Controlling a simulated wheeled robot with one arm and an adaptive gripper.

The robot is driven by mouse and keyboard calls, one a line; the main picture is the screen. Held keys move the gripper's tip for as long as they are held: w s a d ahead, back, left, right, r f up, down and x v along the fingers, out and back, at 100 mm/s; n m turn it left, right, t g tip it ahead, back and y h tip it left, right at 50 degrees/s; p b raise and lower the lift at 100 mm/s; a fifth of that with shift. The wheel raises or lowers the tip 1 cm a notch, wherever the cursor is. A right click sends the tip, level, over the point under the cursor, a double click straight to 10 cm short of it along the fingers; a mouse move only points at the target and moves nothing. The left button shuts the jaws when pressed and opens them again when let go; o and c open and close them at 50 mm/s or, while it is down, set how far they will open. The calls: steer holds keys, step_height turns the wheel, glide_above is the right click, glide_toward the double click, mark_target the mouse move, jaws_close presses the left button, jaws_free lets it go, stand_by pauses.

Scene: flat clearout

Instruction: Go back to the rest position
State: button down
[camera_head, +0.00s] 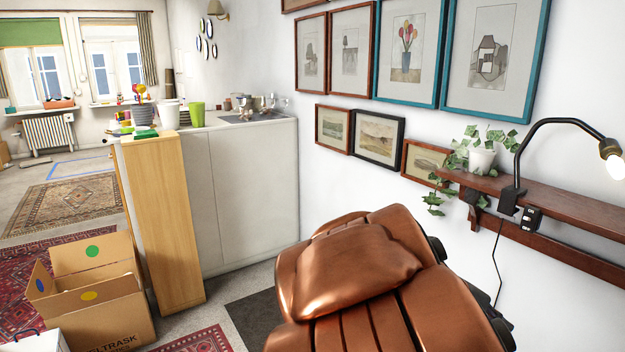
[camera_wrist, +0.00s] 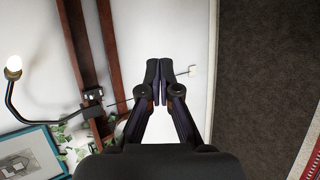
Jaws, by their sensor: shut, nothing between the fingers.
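My gripper (camera_wrist: 160,82) shows in the wrist view with its two dark fingers together and nothing between them. Behind it is the white wall, seen turned on its side. My gripper's fingers are not seen in the head view; a large copper-coloured padded shape (camera_head: 355,270) fills the lower middle there, and I cannot tell for sure what it is.
A wooden shelf (camera_head: 560,205) with a black lamp (camera_head: 517,160) and a potted plant (camera_head: 482,160) is on the right wall. A white counter (camera_head: 245,190) stands at the back left. An open cardboard box (camera_head: 110,320) sits on the floor at left. Rugs (camera_head: 70,200) cover the floor beyond.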

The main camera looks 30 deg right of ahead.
steer(key=s+a+f+y, duration=0.1)
steer(key=a+f+y, duration=0.1)
steer(key=a, duration=0.8)
steer(key=s+a+f+n+t+y+p, duration=0.1)
steer(key=a+y, duration=0.4)
steer(key=a, duration=0.5)
steer(key=s+a+f+t+y+p, duration=0.1)
steer(key=a+f+y, duration=0.2)
steer(key=a, duration=0.7)
steer(key=shift+s+f+y, duration=0.2)
steer(key=shift+f+y, duration=0.1)
steer(key=shift+f, duration=0.15)
steer(key=shift+a, duration=0.1)
